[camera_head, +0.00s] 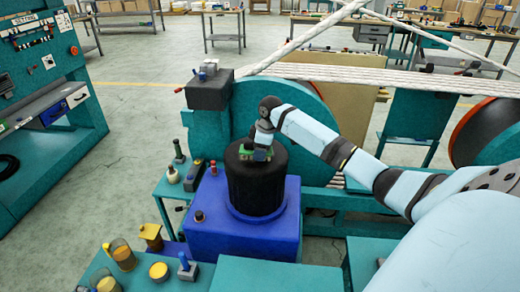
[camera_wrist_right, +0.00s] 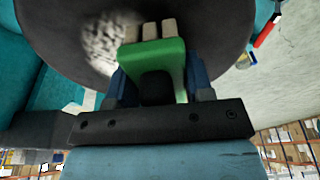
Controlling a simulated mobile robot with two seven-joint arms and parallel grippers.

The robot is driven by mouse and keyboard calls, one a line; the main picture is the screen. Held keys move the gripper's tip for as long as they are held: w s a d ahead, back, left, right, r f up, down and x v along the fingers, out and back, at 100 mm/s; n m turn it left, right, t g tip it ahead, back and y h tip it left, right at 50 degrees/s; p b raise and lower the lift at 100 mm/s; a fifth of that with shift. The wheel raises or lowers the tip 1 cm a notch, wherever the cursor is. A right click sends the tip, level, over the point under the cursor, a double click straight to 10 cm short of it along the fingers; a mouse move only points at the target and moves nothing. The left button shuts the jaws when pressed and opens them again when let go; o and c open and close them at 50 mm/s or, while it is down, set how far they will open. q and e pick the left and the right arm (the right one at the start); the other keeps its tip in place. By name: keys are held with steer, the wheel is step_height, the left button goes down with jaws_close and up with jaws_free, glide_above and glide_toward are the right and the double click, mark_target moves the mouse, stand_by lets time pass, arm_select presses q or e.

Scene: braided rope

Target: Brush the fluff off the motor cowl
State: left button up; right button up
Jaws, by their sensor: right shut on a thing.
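The motor cowl (camera_head: 256,192) is a dark, ribbed drum standing upright on a blue housing. My right gripper (camera_head: 258,150) is over its top and shut on a green brush (camera_head: 245,154). In the right wrist view the brush (camera_wrist_right: 156,58) sits between the fingers, its pale bristle tufts against the dark cowl top (camera_wrist_right: 205,35). I cannot tell whether the bristles touch it. A grey-white patch of fluff (camera_wrist_right: 101,44) lies on the cowl, left of the bristles in that view. The fluff does not show in the head view. My left gripper is not in view.
A large teal wheel housing (camera_head: 300,98) and white braided ropes (camera_head: 400,80) are behind the cowl. A teal side table (camera_head: 172,192) with bottles stands left. Yellow cups (camera_head: 122,255) stand on the front-left bench. Open floor lies farther left.

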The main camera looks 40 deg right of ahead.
steer(key=shift+w+a+r, duration=0.1)
steer(key=shift+w+a, duration=0.4)
steer(key=shift+w, duration=0.1)
steer(key=shift+s+d, duration=0.1)
steer(key=shift+s+d, duration=0.85)
steer(key=shift+s, duration=0.2)
steer(key=shift+w+a, duration=0.15)
steer(key=shift+w, duration=0.05)
steer(key=shift+w+a, duration=0.8)
steer(key=shift+w, duration=0.05)
steer(key=shift+f, duration=0.2)
steer(key=shift+s, duration=0.1)
